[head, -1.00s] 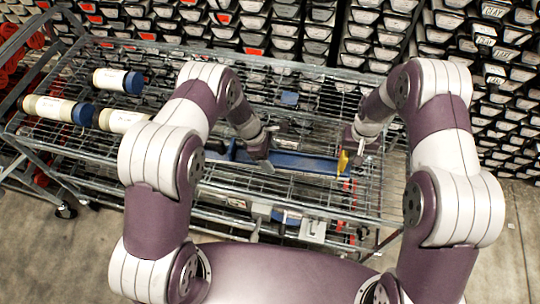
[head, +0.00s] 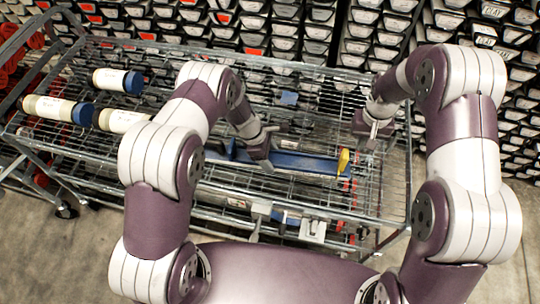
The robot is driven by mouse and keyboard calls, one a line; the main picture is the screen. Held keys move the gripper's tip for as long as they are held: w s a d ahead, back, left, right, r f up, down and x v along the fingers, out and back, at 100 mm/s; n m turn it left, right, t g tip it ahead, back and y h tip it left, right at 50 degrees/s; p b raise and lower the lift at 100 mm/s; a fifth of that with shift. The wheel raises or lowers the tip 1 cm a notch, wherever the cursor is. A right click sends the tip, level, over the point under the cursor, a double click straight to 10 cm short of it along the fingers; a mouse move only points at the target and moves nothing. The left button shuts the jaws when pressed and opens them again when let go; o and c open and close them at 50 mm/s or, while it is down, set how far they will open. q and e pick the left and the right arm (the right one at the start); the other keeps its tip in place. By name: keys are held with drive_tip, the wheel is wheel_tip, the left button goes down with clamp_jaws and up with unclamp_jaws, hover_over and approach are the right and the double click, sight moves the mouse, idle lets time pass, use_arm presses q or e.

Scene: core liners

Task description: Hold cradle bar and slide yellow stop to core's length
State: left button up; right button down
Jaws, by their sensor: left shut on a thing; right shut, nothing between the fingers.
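The blue cradle bar (head: 305,162) lies on the wire top of the cart, running left to right. The yellow stop (head: 343,161) stands upright at its right end. My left gripper (head: 265,164) is shut on the cradle bar near its middle; the fingertips are partly hidden by the arm. My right gripper (head: 372,143) is shut and empty, to the right of the yellow stop and a little further back, apart from it. White core liners with blue caps lie at the cart's left, one at the back (head: 110,80), one at the far left (head: 50,108) and one partly behind my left arm (head: 118,121).
The wire cart (head: 330,208) has raised metal rails around its edges. Racks of stacked core trays (head: 285,35) stand close behind it. The wire deck right of the stop is clear.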

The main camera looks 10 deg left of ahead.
use_arm(q)
drive_tip(key=o, duration=1.6)
drive_tip(key=shift+o, duration=0.2)
drive_tip(key=shift+r, duration=0.1)
drive_tip(key=v, duration=1.2)
